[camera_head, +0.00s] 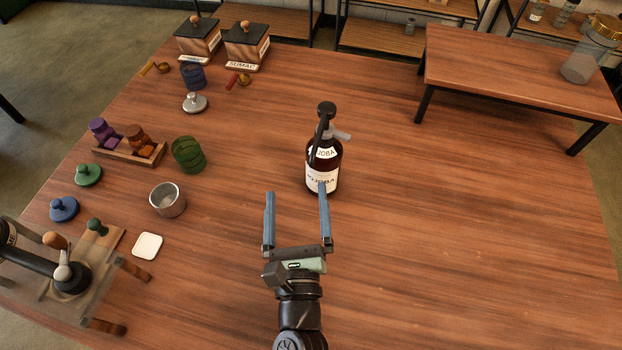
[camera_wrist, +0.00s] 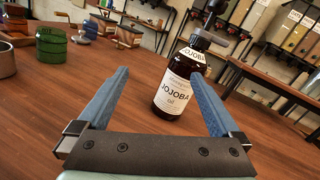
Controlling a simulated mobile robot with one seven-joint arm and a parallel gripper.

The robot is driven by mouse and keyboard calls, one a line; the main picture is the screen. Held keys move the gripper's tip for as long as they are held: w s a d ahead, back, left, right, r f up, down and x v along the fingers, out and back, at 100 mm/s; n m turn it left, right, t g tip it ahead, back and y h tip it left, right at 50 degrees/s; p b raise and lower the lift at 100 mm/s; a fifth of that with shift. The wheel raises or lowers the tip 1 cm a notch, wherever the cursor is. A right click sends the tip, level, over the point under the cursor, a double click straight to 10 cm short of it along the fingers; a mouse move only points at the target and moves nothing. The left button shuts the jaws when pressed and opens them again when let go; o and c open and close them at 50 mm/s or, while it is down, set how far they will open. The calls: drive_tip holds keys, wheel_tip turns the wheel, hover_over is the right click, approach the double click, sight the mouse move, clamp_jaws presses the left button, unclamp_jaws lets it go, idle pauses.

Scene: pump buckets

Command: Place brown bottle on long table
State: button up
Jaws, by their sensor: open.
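The brown bottle (camera_head: 322,168) with a black pump top and a white label reading JOJOBA stands upright on the large wooden table (camera_head: 450,260). My gripper (camera_head: 296,198) is open and empty, its two blue fingers pointing toward the bottle. In the head view the bottle is just beyond the fingertips, nearer the right finger. In the wrist view the bottle (camera_wrist: 182,85) shows beyond and between the fingers, right of centre. I cannot tell whether the right finger touches it. A smaller raised wooden table with black legs (camera_head: 500,75) stands at the far right.
A glass jar with a gold lid (camera_head: 585,55) stands on the raised table's right end. A green jar (camera_head: 188,155), a metal cup (camera_head: 167,199), a wooden rack (camera_head: 128,150) and two wooden boxes (camera_head: 246,45) stand left. The table right of the bottle is clear.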

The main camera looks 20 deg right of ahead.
sight(323, 167)
drive_tip(key=s+d+f+m, duration=0.1)
drive_tip(key=s+d+f+m+g+h, duration=0.1)
drive_tip(key=f+m, duration=0.1)
drive_tip(key=s+d+f+m+h, duration=0.1)
drive_tip(key=shift+s+f+m+g, duration=0.25)
drive_tip(key=shift+s+m+g, duration=0.05)
drive_tip(key=shift+m, duration=0.1)
drive_tip(key=p+x, duration=0.1)
drive_tip(key=x, duration=1.1)
drive_tip(key=shift+w+d, duration=0.1)
drive_tip(key=shift+w, duration=0.25)
clamp_jaws()
drive_tip(key=shift+r, duration=0.25)
